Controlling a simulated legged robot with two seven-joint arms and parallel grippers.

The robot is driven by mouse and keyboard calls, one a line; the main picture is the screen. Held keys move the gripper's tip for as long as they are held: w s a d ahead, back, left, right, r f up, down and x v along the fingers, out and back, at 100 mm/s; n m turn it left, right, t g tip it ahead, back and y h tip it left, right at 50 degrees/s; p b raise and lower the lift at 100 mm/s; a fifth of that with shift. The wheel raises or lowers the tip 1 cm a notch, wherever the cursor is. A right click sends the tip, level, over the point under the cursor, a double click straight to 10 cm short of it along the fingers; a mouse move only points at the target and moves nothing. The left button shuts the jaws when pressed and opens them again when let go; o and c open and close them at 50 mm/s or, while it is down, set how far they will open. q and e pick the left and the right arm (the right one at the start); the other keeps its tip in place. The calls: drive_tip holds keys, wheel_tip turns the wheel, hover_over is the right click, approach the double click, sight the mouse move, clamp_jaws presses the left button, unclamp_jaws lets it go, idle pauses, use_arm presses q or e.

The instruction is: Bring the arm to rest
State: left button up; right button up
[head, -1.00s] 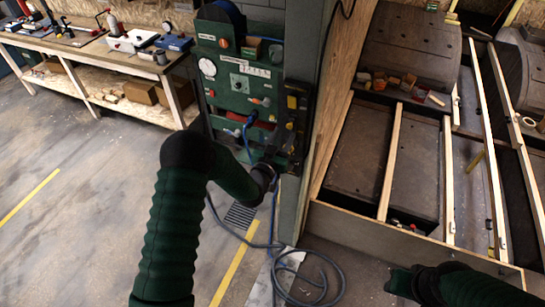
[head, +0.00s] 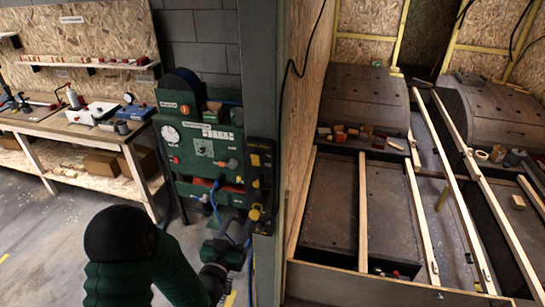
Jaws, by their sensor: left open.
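My left arm comes in from the bottom left, bent at a black elbow. Its forearm runs right to the wrist, and my left gripper (head: 243,226) is in front of the lower right part of the green panel (head: 208,150). The gripper is open. It is small and dark against the panel, so I cannot tell whether it touches anything there. A blue hose (head: 215,200) hangs from the panel close by. My right gripper is not in view.
A grey post (head: 262,70) stands right of the panel. Right of it is a wood-framed bay with two dark wheel arches (head: 373,100) and long timber battens (head: 362,210). A workbench (head: 75,128) with tools stands at the left.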

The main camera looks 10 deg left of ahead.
use_arm(q)
wheel_tip(320, 180, down, 7)
drive_tip(key=s+d+m+g+b, duration=0.1)
drive_tip(key=s+d+g+b, duration=0.15)
drive_tip(key=g, duration=0.25)
drive_tip(key=s+f+g+b, duration=0.2)
drive_tip(key=s+g, duration=0.3)
drive_tip(key=s, duration=0.5)
drive_tip(key=s+f+n+g+b, duration=0.1)
drive_tip(key=s+f+g+b, duration=0.2)
drive_tip(key=s, duration=0.7)
wheel_tip(320, 180, down, 2)
drive_tip(key=shift+s+d+f+g+y+b, duration=0.2)
drive_tip(key=shift+g+y+b, duration=0.1)
drive_tip(key=shift+g, duration=0.9)
drive_tip(key=shift+a, duration=0.1)
